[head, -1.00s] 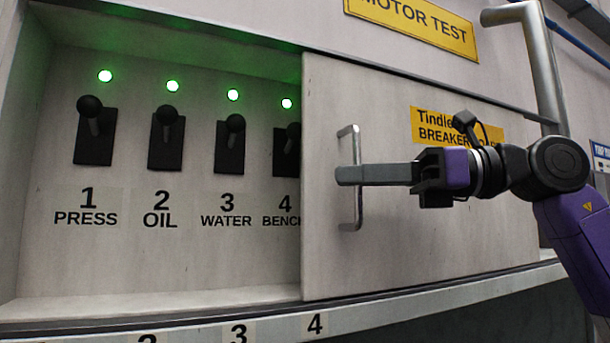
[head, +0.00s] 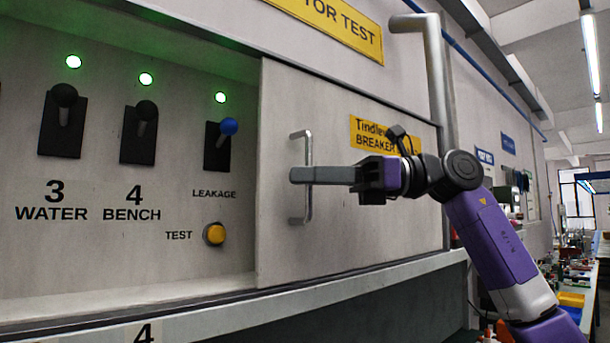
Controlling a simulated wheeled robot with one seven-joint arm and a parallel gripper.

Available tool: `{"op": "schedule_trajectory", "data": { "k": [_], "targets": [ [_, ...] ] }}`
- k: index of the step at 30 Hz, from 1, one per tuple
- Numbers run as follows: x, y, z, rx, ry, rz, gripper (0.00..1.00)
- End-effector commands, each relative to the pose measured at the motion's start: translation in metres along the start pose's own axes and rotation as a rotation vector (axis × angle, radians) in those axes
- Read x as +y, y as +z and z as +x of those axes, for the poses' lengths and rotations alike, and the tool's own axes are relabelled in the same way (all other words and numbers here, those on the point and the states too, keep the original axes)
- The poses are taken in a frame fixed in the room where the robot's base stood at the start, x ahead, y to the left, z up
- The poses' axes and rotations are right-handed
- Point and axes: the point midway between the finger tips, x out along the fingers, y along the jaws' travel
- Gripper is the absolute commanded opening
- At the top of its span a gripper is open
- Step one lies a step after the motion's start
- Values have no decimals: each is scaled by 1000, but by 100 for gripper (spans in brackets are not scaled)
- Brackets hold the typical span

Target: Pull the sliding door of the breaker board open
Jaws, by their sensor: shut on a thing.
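The sliding door (head: 345,223) of the breaker board is a pale panel with a yellow label at its upper right. It stands at the right part of the board, and the board's left part is uncovered. A vertical metal bar handle (head: 308,207) is near the door's left edge. My gripper (head: 300,174) reaches in from the right and is shut on the handle at its middle. The fingers hide that part of the bar.
The uncovered recess (head: 195,285) shows black levers with green lamps, a blue-tipped leakage lever (head: 228,127) and a yellow test button (head: 214,234). A ledge (head: 385,277) runs below the door. A thick grey pipe (head: 437,80) rises at the door's right.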

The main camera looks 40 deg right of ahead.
Motion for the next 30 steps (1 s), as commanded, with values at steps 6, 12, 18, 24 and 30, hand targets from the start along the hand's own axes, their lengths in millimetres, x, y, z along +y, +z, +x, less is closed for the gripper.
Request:
{"op": "schedule_trajectory", "data": {
  "k": [6, 12, 18, 24, 30],
  "targets": [
    [0, 0, 0, 1, -1, -1, 17],
    [0, 0, 0, 0, -1, 0, 32],
    [0, 0, -1, 0, -1, 0, 32],
    [-1, -2, -23, -1, -4, 0, 32],
    [0, -2, -56, 0, -3, 0, 32]
  ]
}}
